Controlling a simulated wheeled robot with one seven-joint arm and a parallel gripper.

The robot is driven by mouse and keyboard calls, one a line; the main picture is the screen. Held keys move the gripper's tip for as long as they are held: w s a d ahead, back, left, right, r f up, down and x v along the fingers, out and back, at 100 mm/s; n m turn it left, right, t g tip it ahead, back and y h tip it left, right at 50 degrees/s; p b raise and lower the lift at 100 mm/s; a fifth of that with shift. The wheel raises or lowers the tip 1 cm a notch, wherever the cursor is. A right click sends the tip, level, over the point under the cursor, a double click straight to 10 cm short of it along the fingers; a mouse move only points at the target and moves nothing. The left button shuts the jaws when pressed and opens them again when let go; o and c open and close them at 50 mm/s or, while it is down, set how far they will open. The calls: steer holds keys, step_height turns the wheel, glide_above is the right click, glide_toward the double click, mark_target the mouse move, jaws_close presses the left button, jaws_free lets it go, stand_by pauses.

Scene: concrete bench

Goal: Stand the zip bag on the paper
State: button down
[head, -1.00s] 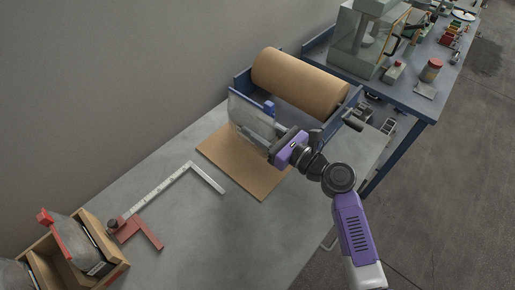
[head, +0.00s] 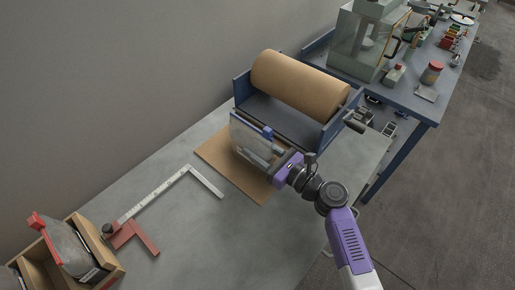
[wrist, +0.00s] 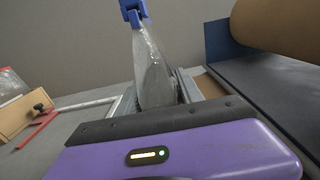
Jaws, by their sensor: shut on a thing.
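The zip bag (head: 249,138) is a clear, greyish pouch with a blue slider or clip at its top corner. It is upright over the brown paper (head: 221,169), which lies flat on the bench. My gripper (head: 277,162) is shut on the bag from the right side. In the wrist view the bag (wrist: 153,70) rises between the jaws, its blue clip (wrist: 133,12) at the top. Whether the bag's bottom edge touches the paper is hard to tell.
A large brown paper roll (head: 300,82) sits in a blue holder (head: 328,130) just behind the paper. A white-and-red square (head: 155,195) lies left on the bench. A wooden box (head: 100,250) with another bag stands at the front left. The bench front is clear.

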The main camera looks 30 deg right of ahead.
steer(key=shift+f, duration=0.1)
steer(key=c, duration=0.8)
jaws_free()
steer(key=shift+f, duration=0.1)
steer(key=shift+o, duration=0.2)
steer(key=shift+r, duration=0.3)
steer(key=b+v, duration=0.1)
steer(key=v, duration=1.1)
steer(key=shift+f, duration=0.15)
